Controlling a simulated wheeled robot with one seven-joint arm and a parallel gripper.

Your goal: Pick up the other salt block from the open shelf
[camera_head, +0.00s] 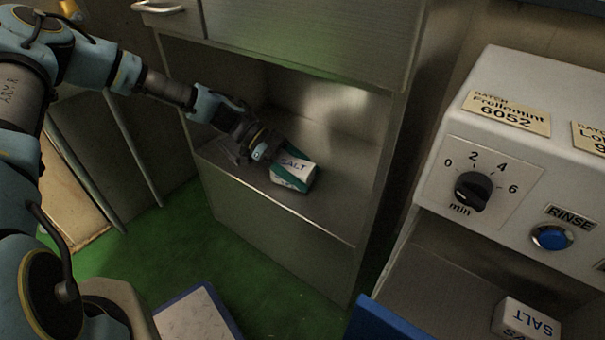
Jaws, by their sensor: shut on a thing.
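A white salt block (296,168) with a green band and the word SALT is at the open shelf (332,218) of the metal cabinet. My gripper (272,158) reaches in from the left and is shut on this block. The block looks slightly tilted; I cannot tell whether it touches the shelf board. A second salt block (524,322) lies at the lower right, in the recess under the panel with the dial. Its bottom edge is cut off by the picture.
The white control panel (500,170) with a black dial (473,190) and a blue RINSE button (551,237) stands at the right. A drawer front (310,40) hangs above the shelf. The shelf right of the block is bare. Blue-edged things (380,322) stand low in front.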

